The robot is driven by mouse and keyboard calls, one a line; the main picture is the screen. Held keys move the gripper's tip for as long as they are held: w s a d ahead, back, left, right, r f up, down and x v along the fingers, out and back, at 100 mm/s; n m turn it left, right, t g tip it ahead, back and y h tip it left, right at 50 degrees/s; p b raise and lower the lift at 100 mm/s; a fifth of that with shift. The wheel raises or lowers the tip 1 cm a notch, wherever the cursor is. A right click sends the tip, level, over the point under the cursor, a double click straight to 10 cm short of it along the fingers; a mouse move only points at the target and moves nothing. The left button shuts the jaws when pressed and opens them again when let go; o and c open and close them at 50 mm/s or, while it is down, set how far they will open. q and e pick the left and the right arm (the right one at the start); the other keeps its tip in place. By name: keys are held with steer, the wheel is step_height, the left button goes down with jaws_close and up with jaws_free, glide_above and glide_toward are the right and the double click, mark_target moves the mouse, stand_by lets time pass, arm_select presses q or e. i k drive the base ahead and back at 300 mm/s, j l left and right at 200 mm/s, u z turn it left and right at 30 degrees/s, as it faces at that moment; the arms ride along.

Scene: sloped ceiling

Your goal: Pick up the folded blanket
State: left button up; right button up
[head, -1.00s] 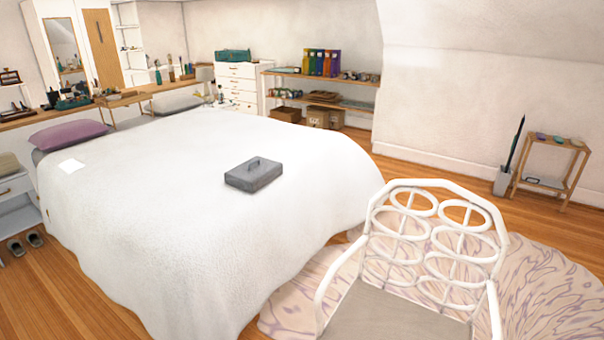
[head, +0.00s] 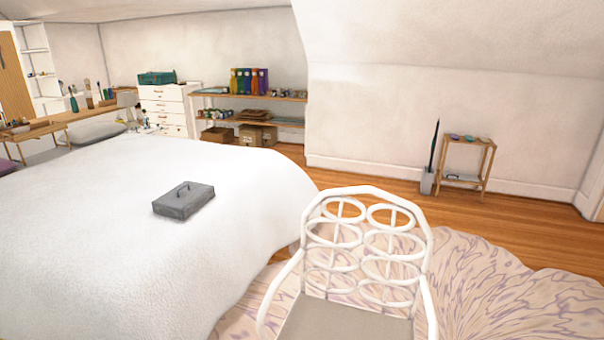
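I cannot make out a folded blanket for certain in the head view now. A large white cover (head: 90,240) lies spread over the bed on the left. A grey box with a handle on its lid (head: 184,202) sits on the cover. Neither of my grippers shows in the head view.
A white chair with a ring-pattern back (head: 362,245) stands close in front, beside the bed. A patterned rug (head: 500,290) lies under and behind it. A low shelf (head: 250,97), white drawers (head: 172,108) and a small wooden stand (head: 468,162) line the walls. Wood floor (head: 390,178) is clear beyond the chair.

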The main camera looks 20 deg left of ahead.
mark_target(182, 201)
steer(key=i+l+z, duration=0.15)
steer(key=l, duration=0.25)
steer(key=i+l+z, duration=0.15)
steer(key=l, duration=0.3)
steer(key=i+l+z, duration=0.15)
steer(key=l, duration=0.2)
steer(key=i+l+z, duration=0.4)
steer(key=i+l, duration=0.2)
steer(key=i+l+z, duration=0.25)
steer(key=i, duration=0.35)
steer(key=i+u, duration=0.35)
steer(key=i, duration=0.25)
steer(key=i+l+u, duration=0.35)
steer(key=i, duration=0.25)
steer(key=i+j+u, duration=0.1)
steer(key=i+u, duration=0.2)
steer(key=i, duration=0.35)
steer(key=i+u, duration=0.3)
steer(key=i, duration=0.35)
steer(key=i+u, duration=0.65)
steer(key=i+l+u, duration=0.1)
steer(key=i+u, duration=0.25)
steer(key=i+j+u, duration=0.1)
steer(key=i+u, duration=0.85)
steer(key=u, duration=0.15)
steer(key=i+u, duration=0.35)
steer(key=i, duration=0.25)
steer(key=i+u, duration=0.35)
steer(key=i, duration=0.25)
